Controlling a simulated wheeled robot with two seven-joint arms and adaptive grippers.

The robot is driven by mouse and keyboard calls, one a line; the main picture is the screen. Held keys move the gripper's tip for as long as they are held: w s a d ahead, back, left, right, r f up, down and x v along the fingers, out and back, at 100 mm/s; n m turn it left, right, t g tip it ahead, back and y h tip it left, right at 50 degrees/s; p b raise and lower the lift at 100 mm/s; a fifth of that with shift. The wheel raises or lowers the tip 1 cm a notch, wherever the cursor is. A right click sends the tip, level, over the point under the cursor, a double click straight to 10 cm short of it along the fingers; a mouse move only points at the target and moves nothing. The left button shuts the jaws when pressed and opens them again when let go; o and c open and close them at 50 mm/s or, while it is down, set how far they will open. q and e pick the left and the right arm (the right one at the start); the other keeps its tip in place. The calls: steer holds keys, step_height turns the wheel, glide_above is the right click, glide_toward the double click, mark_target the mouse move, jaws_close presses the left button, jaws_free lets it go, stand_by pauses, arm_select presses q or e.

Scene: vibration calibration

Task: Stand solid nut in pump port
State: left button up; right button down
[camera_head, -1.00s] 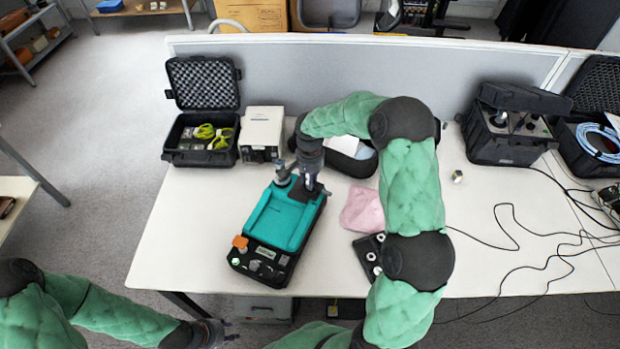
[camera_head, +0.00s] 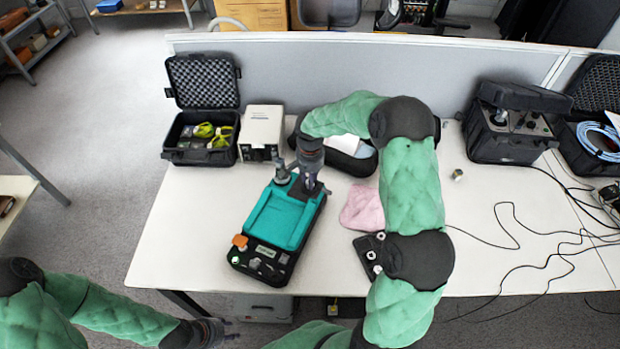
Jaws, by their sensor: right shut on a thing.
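The teal and black pump unit (camera_head: 278,218) lies tilted on the white table, with a grey cylindrical port fitting (camera_head: 282,172) at its far end. My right gripper (camera_head: 305,186) points down over the far right corner of the unit, beside that fitting. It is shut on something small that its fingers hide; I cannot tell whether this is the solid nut. A black tray (camera_head: 364,262) with light round nuts is partly covered by my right arm. My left gripper (camera_head: 222,332) is low at the left, off the table's front edge; its fingers are too small to read.
A pink cloth (camera_head: 362,208) lies right of the unit. An open black case (camera_head: 201,135) and a white box (camera_head: 262,128) stand behind it. A small metallic piece (camera_head: 457,174) lies right of my arm. Black cables (camera_head: 515,235) spread over the right side.

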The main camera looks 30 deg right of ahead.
steer(key=c, duration=0.9)
jaws_free()
